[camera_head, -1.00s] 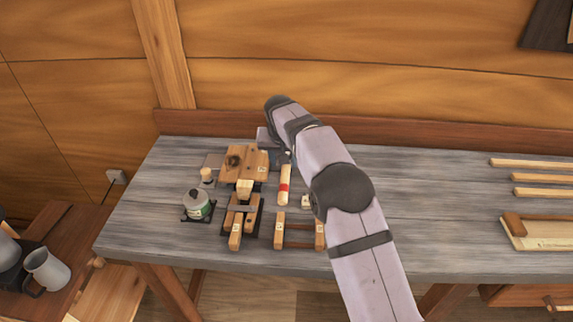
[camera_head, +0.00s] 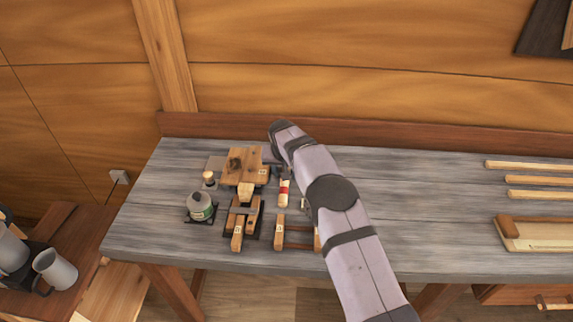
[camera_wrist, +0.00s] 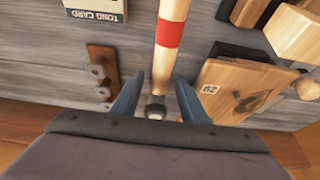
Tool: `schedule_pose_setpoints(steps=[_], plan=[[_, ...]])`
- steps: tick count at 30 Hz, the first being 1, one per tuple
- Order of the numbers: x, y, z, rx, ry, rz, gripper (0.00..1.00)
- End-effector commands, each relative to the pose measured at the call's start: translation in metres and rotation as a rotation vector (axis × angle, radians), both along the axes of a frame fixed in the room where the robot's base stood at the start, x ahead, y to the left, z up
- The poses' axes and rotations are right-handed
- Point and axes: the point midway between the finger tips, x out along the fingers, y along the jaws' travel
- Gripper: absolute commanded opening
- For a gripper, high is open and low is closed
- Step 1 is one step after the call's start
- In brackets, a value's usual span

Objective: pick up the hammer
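The hammer (camera_head: 284,190) lies on the grey bench, its pale wooden handle with a red band pointing toward the front edge. In the wrist view the hammer (camera_wrist: 168,38) runs from the top edge down between my fingers, with a dark metal piece at its lower end. My gripper (camera_wrist: 159,78) is open, one blue finger on each side of the handle, with gaps showing. How far the fingertips are above the bench is unclear. In the head view my arm hides most of the gripper and the hammer's far end.
A wooden block with a dark knot (camera_head: 240,166) is close beside the hammer; it also shows in the wrist view (camera_wrist: 235,90). A dark strip with metal tabs (camera_wrist: 102,72) and a card (camera_wrist: 95,8) lie on the other side. A jar (camera_head: 200,206) stands left. The bench's right middle is clear.

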Motion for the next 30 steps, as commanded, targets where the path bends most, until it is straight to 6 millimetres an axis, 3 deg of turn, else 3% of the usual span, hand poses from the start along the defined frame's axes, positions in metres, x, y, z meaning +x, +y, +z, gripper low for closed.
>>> schedule_pose_setpoints(steps=[12,17,30], plan=[[0.0028,-0.0001,-0.0072,0.001,-0.001,0.0,0.4],[0.0026,-0.0001,-0.0071,0.0,0.0,0.0,0.02],[0.0045,0.0006,0.0006,0.002,-0.007,0.0,0.0]])
